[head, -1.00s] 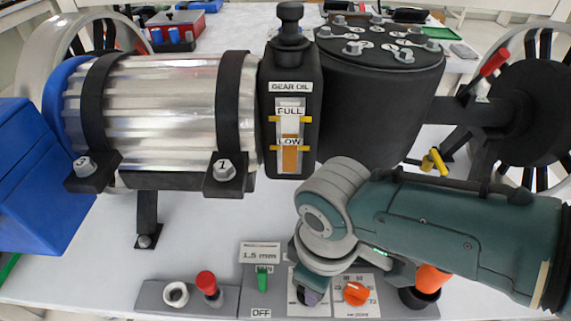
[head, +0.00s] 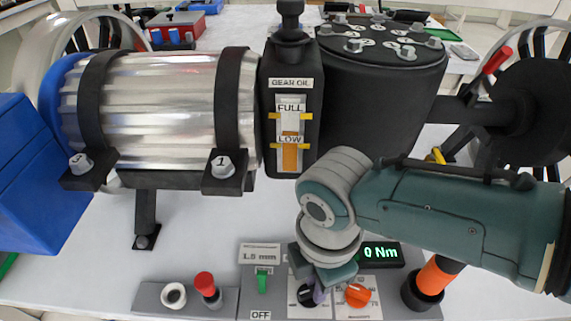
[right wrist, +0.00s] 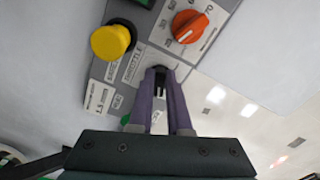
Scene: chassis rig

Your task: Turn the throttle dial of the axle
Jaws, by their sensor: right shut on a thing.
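The throttle dial (head: 306,295) is a small black knob on a white plate of the grey control panel. In the right wrist view the dial (right wrist: 158,70) shows beside a label reading THROTTLE. My right gripper (head: 318,294) reaches down to it from above right. In the right wrist view its two purple fingers (right wrist: 161,88) are shut on the dial, one on each side, and cover much of it. My left gripper is not in view.
An orange dial (head: 357,295) sits close right of the throttle dial. A green switch (head: 262,281) and a red knob (head: 206,286) are to the left. A display (head: 382,255) reads 0 Nm. The silver cylinder (head: 160,110) and gear oil tank (head: 291,110) stand behind.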

